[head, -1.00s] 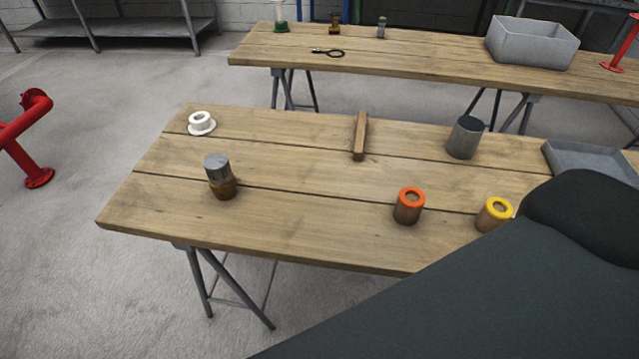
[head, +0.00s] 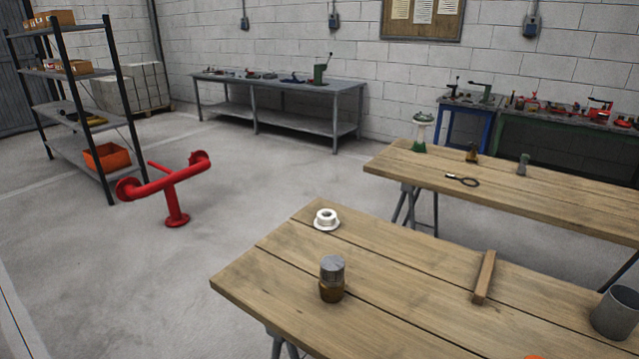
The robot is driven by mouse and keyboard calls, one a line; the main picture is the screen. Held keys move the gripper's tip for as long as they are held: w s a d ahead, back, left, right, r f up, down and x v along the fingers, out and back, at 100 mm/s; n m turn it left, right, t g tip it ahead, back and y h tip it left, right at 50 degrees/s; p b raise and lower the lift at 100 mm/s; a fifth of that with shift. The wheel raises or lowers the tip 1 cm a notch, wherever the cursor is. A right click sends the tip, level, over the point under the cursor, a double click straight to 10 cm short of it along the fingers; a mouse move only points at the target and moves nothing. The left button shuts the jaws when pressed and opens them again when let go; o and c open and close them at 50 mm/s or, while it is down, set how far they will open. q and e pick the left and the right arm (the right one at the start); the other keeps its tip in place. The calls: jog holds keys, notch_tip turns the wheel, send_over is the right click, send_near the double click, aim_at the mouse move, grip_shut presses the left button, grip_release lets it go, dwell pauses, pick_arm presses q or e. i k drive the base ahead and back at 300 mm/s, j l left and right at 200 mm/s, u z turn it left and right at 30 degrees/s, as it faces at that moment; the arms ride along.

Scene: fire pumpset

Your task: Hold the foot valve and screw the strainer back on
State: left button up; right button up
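A small upright piece (head: 332,279) stands on the near wooden table, with a brown, brass-like lower body and a grey cylindrical top that looks like a strainer on a foot valve. I cannot tell whether the two parts are screwed together or only stacked. A white flanged ring (head: 326,220) lies behind it near the table's far left corner. Neither of my grippers is in view.
The near table (head: 400,300) also bears a wooden bar (head: 484,277) and a grey cylinder (head: 615,312) at right. A second wooden table (head: 560,205) stands behind. A red pipe stand (head: 175,200) is at left on open floor.

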aim_at(330, 296)
jog(key=i+j+z, duration=0.1)
jog(key=z, duration=0.55)
jog(key=i+j+z, duration=0.1)
jog(key=j+z, duration=0.4)
jog(key=j, duration=0.45)
jog(key=j+z, duration=0.1)
jog(key=j, duration=1.35)
